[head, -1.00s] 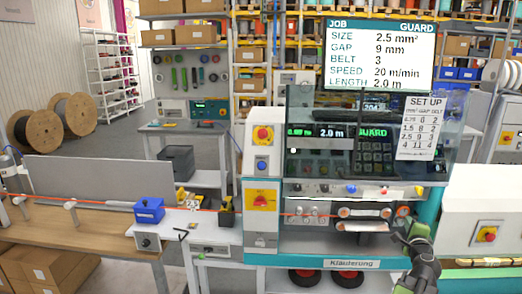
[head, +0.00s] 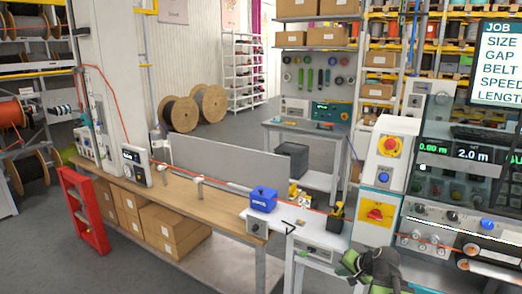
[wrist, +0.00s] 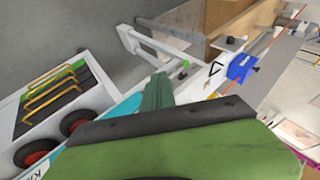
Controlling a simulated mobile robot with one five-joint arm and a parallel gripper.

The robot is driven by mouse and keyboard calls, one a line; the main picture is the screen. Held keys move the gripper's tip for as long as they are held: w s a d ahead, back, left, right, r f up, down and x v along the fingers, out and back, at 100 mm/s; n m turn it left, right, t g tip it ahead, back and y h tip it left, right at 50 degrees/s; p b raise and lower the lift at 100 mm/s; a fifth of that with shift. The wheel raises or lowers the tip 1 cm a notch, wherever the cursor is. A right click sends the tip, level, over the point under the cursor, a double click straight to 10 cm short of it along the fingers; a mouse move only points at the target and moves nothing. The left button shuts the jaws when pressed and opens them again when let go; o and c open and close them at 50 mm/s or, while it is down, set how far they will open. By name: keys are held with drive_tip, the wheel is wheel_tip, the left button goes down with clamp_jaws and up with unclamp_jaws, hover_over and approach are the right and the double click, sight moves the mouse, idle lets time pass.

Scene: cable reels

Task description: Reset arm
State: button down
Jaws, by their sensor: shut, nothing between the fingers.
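My gripper (wrist: 157,92) is shut and empty, its green fingers together in the middle of the wrist view. In the head view, my green and dark grey arm end (head: 372,266) is low at the right, in front of the white machine (head: 385,180). The arm's lower links are mostly out of the head view.
A wooden bench (head: 190,206) with a blue clamp box (head: 263,199) and an orange cable stands left of the machine. Cardboard boxes (head: 173,232) sit beneath it. A red frame (head: 83,211) stands at the bench's left end. Open floor (head: 110,272) lies in front.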

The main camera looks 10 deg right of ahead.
drive_tip(key=s+a+f+n+g, duration=0.2)
drive_tip(key=a+n, duration=0.1)
drive_tip(key=a, duration=0.4)
drive_tip(key=s+a+f+n+g+h, duration=0.1)
drive_tip(key=s+a+n+g, duration=0.2)
drive_tip(key=a, duration=0.5)
drive_tip(key=s+a+f+n+g+h, duration=0.1)
drive_tip(key=s+a+f+n+g, duration=0.1)
drive_tip(key=a, duration=0.6)
drive_tip(key=shift+s+f+n+g, duration=0.3)
drive_tip(key=shift+s+n+g, duration=0.15)
drive_tip(key=shift+n, duration=0.15)
drive_tip(key=shift+a, duration=0.1)
